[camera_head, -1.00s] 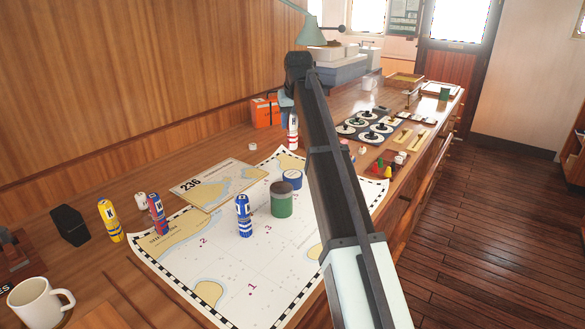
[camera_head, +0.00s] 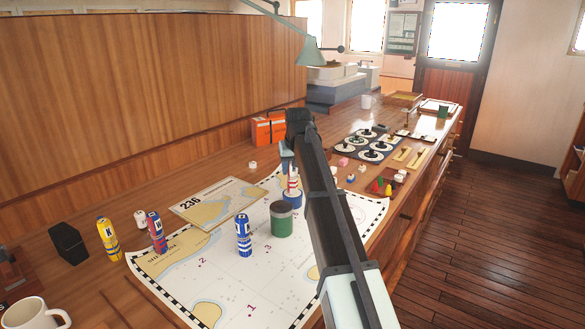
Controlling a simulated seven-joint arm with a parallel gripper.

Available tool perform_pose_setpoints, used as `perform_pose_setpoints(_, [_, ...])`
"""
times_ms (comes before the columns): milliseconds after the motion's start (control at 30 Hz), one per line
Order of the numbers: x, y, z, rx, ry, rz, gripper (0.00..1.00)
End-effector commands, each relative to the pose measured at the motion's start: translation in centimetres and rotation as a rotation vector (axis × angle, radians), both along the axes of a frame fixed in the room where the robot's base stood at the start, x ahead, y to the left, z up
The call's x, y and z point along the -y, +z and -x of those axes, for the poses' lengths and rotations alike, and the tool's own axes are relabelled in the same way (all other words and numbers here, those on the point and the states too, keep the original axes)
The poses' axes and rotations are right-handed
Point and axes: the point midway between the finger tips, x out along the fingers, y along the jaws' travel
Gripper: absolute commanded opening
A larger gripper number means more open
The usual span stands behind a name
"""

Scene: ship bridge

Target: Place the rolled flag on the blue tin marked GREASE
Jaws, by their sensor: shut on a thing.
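My gripper (camera_head: 288,164) is shut on a rolled flag (camera_head: 292,183), white and red, held upright. Its fingers are partly hidden by my arm. The flag's lower end overlaps the top of a short blue tin (camera_head: 291,203) on the chart. I cannot tell whether it touches the lid or is slightly above it. The tin's marking is too small to read, and my arm passes close to its right.
A green tin (camera_head: 281,222) stands just in front of the blue tin. Other rolled flags stand nearby: blue (camera_head: 243,235), red and blue (camera_head: 156,232), yellow (camera_head: 108,238). A chart booklet (camera_head: 216,203) lies left. An orange case (camera_head: 268,130) stands behind.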

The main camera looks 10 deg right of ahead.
Motion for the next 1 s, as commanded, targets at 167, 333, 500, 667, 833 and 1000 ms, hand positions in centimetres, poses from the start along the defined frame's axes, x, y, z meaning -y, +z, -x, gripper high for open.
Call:
perform_pose_setpoints(167, [0.0, -0.1, 0.0, 0.000, 0.000, 0.000, 0.11])
perform_pose_setpoints(333, [0.0, -0.3, 0.0, 0.000, 0.000, 0.000, 0.50])
perform_pose_setpoints(500, [0.0, -0.2, 0.0, 0.000, 0.000, 0.000, 0.66])
perform_pose_setpoints(667, [0.0, -0.2, 0.0, 0.000, 0.000, 0.000, 0.69])
perform_pose_setpoints(833, [0.0, 0.0, 0.0, 0.000, 0.000, 0.000, 0.69])
perform_pose_setpoints(1000, [0.0, 1.5, 0.6, 0.001, 0.000, 0.000, 0.69])
